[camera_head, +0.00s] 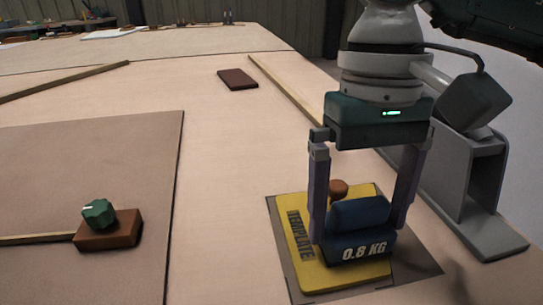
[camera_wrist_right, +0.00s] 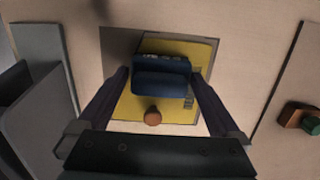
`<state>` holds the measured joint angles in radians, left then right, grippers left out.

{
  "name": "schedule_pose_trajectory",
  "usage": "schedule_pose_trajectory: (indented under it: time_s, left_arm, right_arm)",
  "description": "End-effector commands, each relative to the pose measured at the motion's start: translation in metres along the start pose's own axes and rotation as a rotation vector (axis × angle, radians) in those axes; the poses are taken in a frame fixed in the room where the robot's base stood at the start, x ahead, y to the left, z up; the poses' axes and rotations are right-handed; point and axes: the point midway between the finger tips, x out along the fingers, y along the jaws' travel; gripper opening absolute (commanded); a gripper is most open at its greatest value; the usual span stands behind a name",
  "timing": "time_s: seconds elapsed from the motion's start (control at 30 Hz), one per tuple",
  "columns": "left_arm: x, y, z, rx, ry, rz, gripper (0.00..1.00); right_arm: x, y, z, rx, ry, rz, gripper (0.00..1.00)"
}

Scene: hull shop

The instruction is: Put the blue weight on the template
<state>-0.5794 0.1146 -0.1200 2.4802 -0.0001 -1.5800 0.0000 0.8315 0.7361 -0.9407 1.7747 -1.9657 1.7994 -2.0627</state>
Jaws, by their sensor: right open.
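The blue weight (camera_head: 352,246), marked 0.8 KG, sits on the yellow template (camera_head: 300,262). The template lies on a darker square on the table. In the right wrist view the weight (camera_wrist_right: 160,83) rests over the yellow template (camera_wrist_right: 200,60), with an orange-brown knob (camera_wrist_right: 152,117) on the template beside it. My right gripper (camera_head: 361,232) is open, with its fingers down on either side of the weight. In the right wrist view the open right gripper (camera_wrist_right: 160,80) has its fingers apart from the weight's sides. My left gripper is not in view.
A green knob on a brown block (camera_head: 107,232) stands at the left on a large brown sheet (camera_head: 80,160). A dark red block (camera_head: 237,79) lies farther back. A grey metal bracket (camera_head: 470,190) stands at the right edge. The table between is clear.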

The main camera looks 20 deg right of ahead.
Motion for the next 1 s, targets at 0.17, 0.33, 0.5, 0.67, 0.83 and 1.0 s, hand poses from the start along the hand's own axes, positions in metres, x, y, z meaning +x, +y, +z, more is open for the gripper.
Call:
schedule_pose_trajectory:
  time_s: [0.17, 0.33, 0.5, 0.67, 0.83, 1.0]
  left_arm:
    - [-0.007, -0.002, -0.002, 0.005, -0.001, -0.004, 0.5]
    - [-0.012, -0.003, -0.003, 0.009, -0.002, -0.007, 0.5]
    - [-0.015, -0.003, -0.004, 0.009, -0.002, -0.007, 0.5]
    - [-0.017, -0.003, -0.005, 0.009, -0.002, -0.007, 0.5]
    - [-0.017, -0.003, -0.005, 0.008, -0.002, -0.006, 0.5]
    - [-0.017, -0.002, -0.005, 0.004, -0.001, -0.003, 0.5]
  right_arm:
    - [-0.036, 0.0, -0.002, 0.0, 0.007, -0.002, 1.0]
    - [-0.076, 0.0, -0.001, 0.0, 0.007, -0.002, 1.0]
    - [-0.106, -0.001, -0.001, 0.0, 0.005, -0.002, 1.0]
    - [-0.118, 0.0, 0.0, 0.0, 0.002, -0.002, 1.0]
    - [-0.12, 0.0, 0.0, 0.0, 0.001, -0.001, 1.0]
    - [-0.12, 0.0, 0.0, 0.0, 0.001, -0.001, 1.0]
